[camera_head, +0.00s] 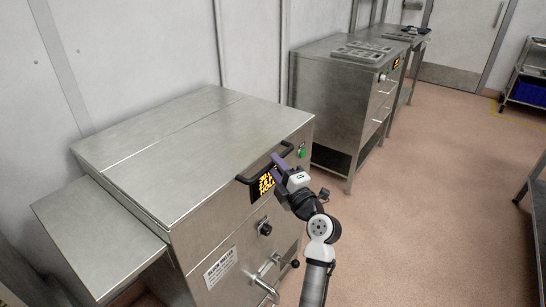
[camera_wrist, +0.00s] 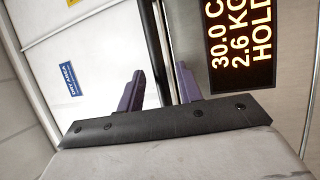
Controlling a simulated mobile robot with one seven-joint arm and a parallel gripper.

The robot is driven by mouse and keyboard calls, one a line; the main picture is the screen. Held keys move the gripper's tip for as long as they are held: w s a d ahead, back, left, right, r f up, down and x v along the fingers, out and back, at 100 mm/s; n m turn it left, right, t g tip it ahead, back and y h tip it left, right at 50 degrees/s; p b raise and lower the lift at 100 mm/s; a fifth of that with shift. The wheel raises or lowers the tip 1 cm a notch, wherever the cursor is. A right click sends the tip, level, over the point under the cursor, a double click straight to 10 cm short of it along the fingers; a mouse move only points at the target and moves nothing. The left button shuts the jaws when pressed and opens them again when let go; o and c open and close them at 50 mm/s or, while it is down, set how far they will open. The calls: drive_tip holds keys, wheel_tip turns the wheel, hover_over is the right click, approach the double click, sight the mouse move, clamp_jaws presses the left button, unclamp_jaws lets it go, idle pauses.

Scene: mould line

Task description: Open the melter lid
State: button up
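The melter (camera_head: 215,255) is a steel cabinet at the left of the head view. Its flat steel lid (camera_head: 200,150) lies shut on top. A black bar handle (camera_head: 288,149) runs along the lid's front edge. My gripper (camera_head: 277,160) is at the front edge, near the right part of the handle. In the wrist view, the two purple fingers of my gripper (camera_wrist: 160,85) are apart. The dark handle bar (camera_wrist: 153,45) runs between them, with a gap visible on each side. I cannot tell how deep the bar sits between the fingers.
A lit display (camera_head: 264,184) is on the melter front, reading 30.0 C, 2.6 KG, HOLD in the wrist view (camera_wrist: 240,42). Below are a black knob (camera_head: 264,228) and a valve pipe (camera_head: 262,275). Another steel cabinet (camera_head: 335,105) stands behind. The floor (camera_head: 440,200) at right is clear.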

drive_tip(key=shift+x, duration=1)
clamp_jaws()
